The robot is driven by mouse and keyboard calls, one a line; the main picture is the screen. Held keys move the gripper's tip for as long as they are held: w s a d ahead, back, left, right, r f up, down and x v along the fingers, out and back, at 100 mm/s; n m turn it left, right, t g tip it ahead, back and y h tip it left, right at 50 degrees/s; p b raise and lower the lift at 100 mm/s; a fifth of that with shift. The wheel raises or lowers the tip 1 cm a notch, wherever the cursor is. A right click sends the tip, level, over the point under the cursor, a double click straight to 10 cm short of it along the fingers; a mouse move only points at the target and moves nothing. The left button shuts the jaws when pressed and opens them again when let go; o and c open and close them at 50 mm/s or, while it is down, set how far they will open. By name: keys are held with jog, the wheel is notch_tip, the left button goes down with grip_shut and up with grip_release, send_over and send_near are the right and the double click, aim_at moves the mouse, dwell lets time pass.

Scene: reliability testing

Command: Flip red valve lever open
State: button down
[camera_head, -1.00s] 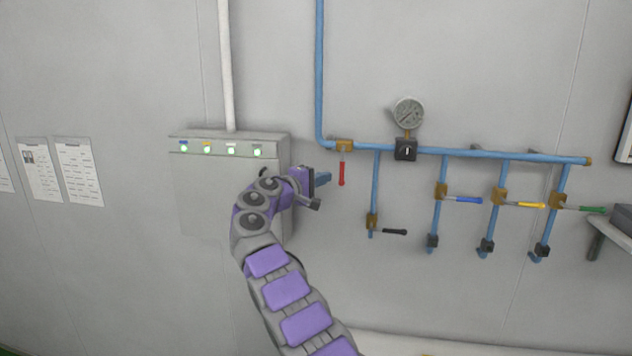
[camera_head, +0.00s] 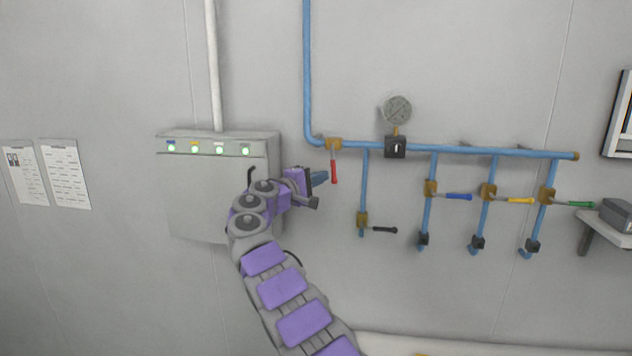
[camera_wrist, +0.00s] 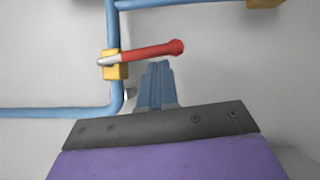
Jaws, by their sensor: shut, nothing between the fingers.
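The red valve lever (camera_head: 334,171) hangs down from a brass valve (camera_head: 333,144) at the left end of the blue horizontal pipe, tilted slightly. In the wrist view the red lever (camera_wrist: 150,50) runs sideways from its brass valve (camera_wrist: 115,65), and its rounded red end lies just beyond my fingertips. My gripper (camera_head: 325,178) has its blue fingers beside the lever's lower part, on its left. The wrist view shows the fingers of my gripper (camera_wrist: 158,68) together and empty. Whether they touch the lever I cannot tell.
A pressure gauge (camera_head: 397,109) stands above the pipe. Black (camera_head: 382,230), blue (camera_head: 457,197), yellow (camera_head: 518,200) and green (camera_head: 578,204) levers sit on lower branches to the right. A grey control box (camera_head: 210,190) is on the wall behind my arm. A shelf (camera_head: 600,222) is at far right.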

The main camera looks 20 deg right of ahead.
jog(key=s+d+r+n+t+y+b, duration=0.1)
jog(key=s+d+r+n+t+b, duration=0.1)
jog(key=n+t+b, duration=0.5)
jog(key=s+d+r+n+t+y+b, duration=0.2)
jog(key=d+n+t+b, duration=0.4)
jog(key=n, duration=1.1)
jog(key=shift+s+d+r+t+y+b, duration=0.3)
jog(key=shift+s+d+r+t+b, duration=0.15)
jog(key=shift+s+b, duration=0.45)
jog(key=shift+n, duration=0.4)
